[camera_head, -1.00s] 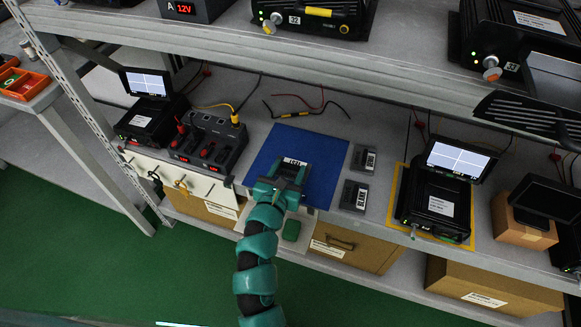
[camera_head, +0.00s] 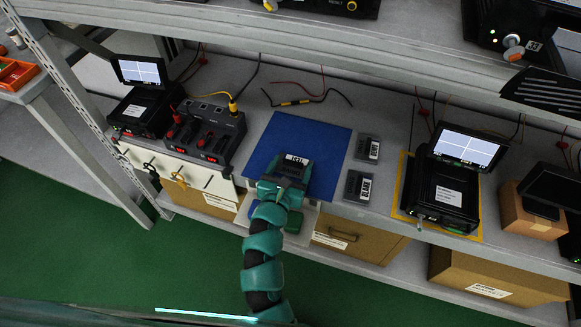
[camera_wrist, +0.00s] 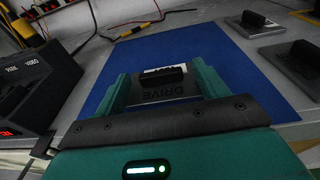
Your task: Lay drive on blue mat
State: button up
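The drive (camera_head: 296,170) is a dark flat block with a white label and a black handle; "DRIVE" reads on it in the wrist view (camera_wrist: 165,92). It is over the middle-to-front part of the blue mat (camera_head: 258,155); I cannot tell whether it touches the mat. My gripper (camera_head: 287,180) reaches in from the front edge of the shelf. In the wrist view its two green fingers flank the drive with no clear gap, and it appears shut on the drive. The mat (camera_wrist: 240,75) extends beyond and beside the fingers.
Two small labelled drives (camera_head: 367,148) (camera_head: 357,187) lie right of the mat. A dock with red lights (camera_head: 212,135) stands left, with cables behind. A box with a screen (camera_head: 440,195) sits on a yellow mat at right. The upper shelf (camera_head: 330,45) overhangs the back.

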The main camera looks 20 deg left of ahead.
jog(key=shift+r, duration=0.2)
jog(key=s+r, duration=0.1)
jog(key=s, duration=1.1)
jog(key=shift+r, duration=0.35)
